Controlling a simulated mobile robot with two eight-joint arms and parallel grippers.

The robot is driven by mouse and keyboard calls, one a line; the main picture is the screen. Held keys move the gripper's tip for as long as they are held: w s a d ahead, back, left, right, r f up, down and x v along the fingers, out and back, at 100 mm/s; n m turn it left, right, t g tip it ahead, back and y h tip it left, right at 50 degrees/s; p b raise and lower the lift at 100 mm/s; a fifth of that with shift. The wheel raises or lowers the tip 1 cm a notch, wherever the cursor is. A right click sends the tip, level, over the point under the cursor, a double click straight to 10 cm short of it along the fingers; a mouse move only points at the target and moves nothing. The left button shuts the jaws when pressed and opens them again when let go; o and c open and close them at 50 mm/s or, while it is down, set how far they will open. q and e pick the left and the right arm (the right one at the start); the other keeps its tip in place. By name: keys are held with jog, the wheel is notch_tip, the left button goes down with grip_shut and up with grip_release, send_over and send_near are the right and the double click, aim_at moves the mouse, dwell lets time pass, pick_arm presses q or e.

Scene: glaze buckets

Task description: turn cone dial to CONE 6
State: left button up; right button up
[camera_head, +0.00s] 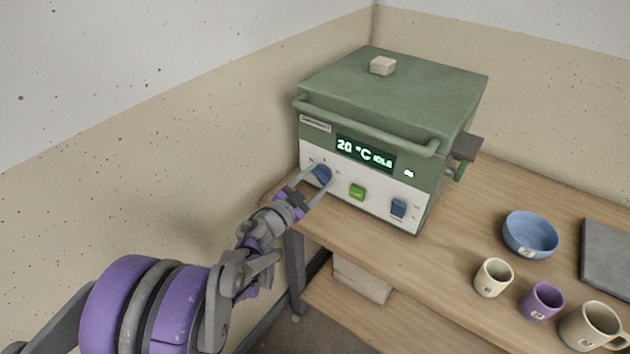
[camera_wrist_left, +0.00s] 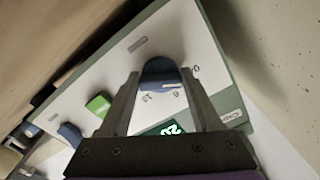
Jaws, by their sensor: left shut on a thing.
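The cone dial (camera_head: 322,174) is a blue round knob at the left of the kiln's white front panel. My left gripper (camera_head: 313,180) reaches in from the left and is shut on the cone dial, one finger on each side. In the left wrist view the cone dial (camera_wrist_left: 160,73) sits between the two fingers, with a pale pointer line on it. Small marks around the dial are too small and blurred to read for sure. The green kiln (camera_head: 385,105) has a display (camera_head: 364,153) reading 20 °C IDLE. My right gripper is not in view.
A green button (camera_head: 357,192) and a blue switch (camera_head: 398,208) sit right of the dial. On the wooden table (camera_head: 385,258), a blue bowl (camera_head: 530,234), a cream cup (camera_head: 493,277), a purple cup (camera_head: 541,301) and a cream mug (camera_head: 592,326) stand at the right. A wall rises at left.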

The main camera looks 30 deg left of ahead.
pick_arm(q)
jog(key=m, duration=0.5)
jog(key=shift+a+r+m+p, duration=0.1)
jog(key=shift+r+m+p, duration=0.05)
jog(key=shift+m+p, duration=0.2)
jog(key=m, duration=0.6)
jog(key=shift+r, duration=0.1)
dwell(0.4)
jog(key=o, duration=1.4)
